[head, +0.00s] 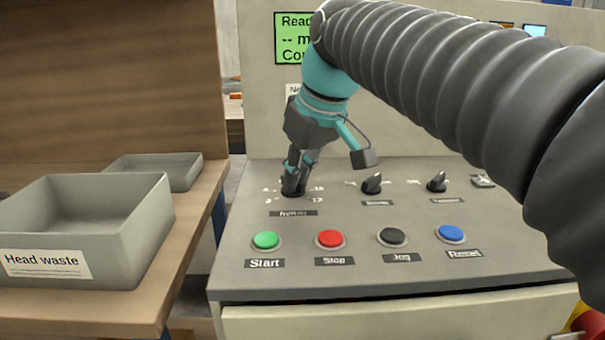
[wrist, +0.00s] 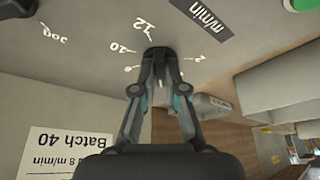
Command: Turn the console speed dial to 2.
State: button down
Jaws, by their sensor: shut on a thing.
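The speed dial (head: 291,194) is a dark knob at the left of the console's (head: 235,205) upper row, with printed numbers around it. My gripper (head: 295,181) comes down on it from above, shut on the knob. In the wrist view the fingertips (wrist: 160,72) close around the dark dial (wrist: 158,50). The marks 12, 10 and 2 can be read around it, and the "m/min" label lies beyond. The fingers hide most of the knob, so I cannot tell which number its pointer faces. The green display (head: 292,50) is partly hidden by my arm.
Two more knobs (head: 372,183) (head: 437,182) stand to the right. Below are the green Start (head: 266,240), red Stop (head: 330,239), black Jog (head: 392,237) and blue Reset (head: 451,234) buttons. A grey "Head waste" bin (head: 130,235) stands on the wooden bench at left.

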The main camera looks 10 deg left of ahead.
jog(key=n, duration=0.1)
jog(key=n+g, duration=0.1)
jog(key=n, duration=0.2)
jog(key=shift+w+n+g+y, duration=0.25)
jog(key=shift+n+g+y, duration=0.05)
jog(key=shift+y, duration=0.1)
jog(key=n+g, duration=0.1)
jog(key=n, duration=0.1)
jog(key=n+g, duration=0.1)
jog(key=n, duration=0.1)
jog(key=shift+w+n, duration=0.2)
jog(key=shift+n, duration=0.1)
jog(key=n, duration=0.1)
jog(key=n+g, duration=0.1)
jog(key=n, duration=0.1)
jog(key=shift+w+n, duration=0.2)
jog(key=shift+n, duration=0.1)
jog(key=n, duration=0.2)
jog(key=n+g+h, duration=0.1)
jog(key=n, duration=0.1)
jog(key=shift+w+a+g, duration=0.1)
jog(key=shift+g, duration=0.2)
jog(key=c, duration=1.2)
grip_release()
